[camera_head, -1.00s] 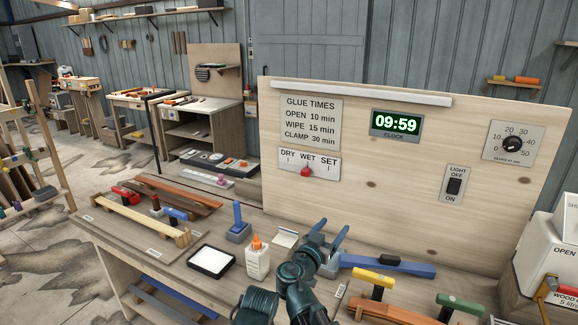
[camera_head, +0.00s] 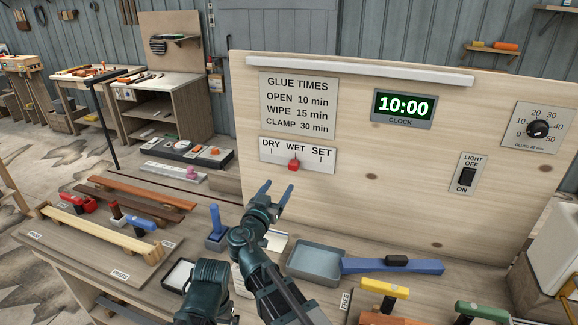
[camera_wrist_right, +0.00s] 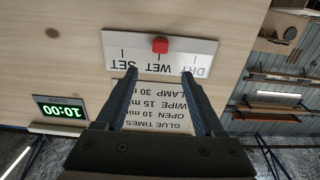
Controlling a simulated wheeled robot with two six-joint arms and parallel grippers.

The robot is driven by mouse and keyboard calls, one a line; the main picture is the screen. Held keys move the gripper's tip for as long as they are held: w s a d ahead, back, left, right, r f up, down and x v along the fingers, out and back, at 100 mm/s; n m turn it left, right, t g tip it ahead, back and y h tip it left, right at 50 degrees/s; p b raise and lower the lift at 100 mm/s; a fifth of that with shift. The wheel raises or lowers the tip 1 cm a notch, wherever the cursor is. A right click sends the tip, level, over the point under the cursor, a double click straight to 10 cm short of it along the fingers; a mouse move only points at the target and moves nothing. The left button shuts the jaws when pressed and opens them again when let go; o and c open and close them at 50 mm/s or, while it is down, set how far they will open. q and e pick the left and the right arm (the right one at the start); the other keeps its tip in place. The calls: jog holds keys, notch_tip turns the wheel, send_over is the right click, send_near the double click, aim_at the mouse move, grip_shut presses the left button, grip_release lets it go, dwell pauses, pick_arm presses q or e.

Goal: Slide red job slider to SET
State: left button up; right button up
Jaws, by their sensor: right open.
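The red job slider (camera_head: 293,165) is a small red knob on a white plate (camera_head: 318,166) marked DRY, WET, SET, fixed to the upright wooden board. It stands under WET. My right gripper (camera_head: 275,194) is open and empty, just below and left of the slider, fingers pointing up at the board. In the right wrist view, the slider (camera_wrist_right: 160,45) appears upside down, beyond and between the open fingertips (camera_wrist_right: 165,73), apart from them. My left gripper is not in view.
A light switch (camera_head: 467,177), a dial (camera_head: 538,129) and a clock (camera_head: 404,106) reading 10:00 are on the board. Several clamps and wood strips (camera_head: 140,195) lie at the left.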

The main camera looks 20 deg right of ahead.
aim_at(292, 166)
jog(key=x, duration=1.3)
jog(key=shift+c, duration=0.3)
grip_shut()
dwell(0.8)
